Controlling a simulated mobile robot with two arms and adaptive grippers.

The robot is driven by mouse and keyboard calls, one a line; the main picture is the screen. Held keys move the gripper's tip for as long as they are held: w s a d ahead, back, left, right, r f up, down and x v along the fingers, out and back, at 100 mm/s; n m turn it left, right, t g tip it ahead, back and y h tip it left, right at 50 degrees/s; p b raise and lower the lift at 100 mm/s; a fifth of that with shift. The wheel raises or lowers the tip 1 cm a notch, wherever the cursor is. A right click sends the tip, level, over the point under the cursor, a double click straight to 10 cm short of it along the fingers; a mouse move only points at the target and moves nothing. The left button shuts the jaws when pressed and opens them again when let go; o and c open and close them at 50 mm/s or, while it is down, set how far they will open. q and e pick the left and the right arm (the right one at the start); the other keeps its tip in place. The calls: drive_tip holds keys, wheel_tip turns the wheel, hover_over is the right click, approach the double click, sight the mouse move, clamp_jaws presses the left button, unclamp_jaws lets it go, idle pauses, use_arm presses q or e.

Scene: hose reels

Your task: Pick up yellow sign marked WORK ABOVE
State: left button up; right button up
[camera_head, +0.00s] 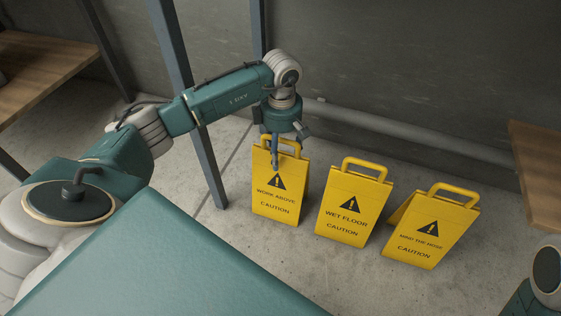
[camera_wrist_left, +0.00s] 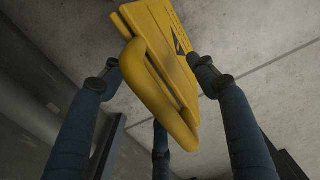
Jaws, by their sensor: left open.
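The yellow WORK ABOVE sign (camera_head: 274,205) stands on the floor, leftmost of three folding signs. My left gripper (camera_head: 279,158) is above it, pointing down at its top handle, with one finger in front of the sign's upper face. In the left wrist view the sign's yellow handle (camera_wrist_left: 158,88) lies between the spread fingers of the open left gripper (camera_wrist_left: 155,80). I see no clear grip on the handle. Part of the handle is hidden by the gripper in the head view. My right gripper is not in view.
The yellow WET FLOOR sign (camera_head: 352,207) stands close to the right, and another yellow caution sign (camera_head: 431,226) stands beyond it. A dark upright post (camera_head: 190,100) is left of the gripper. A pipe (camera_head: 400,136) runs along the wall. Wooden shelves (camera_head: 40,50) stand at left and right.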

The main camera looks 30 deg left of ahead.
use_arm(q)
drive_tip(key=shift+f, duration=0.15)
clamp_jaws()
idle(0.4)
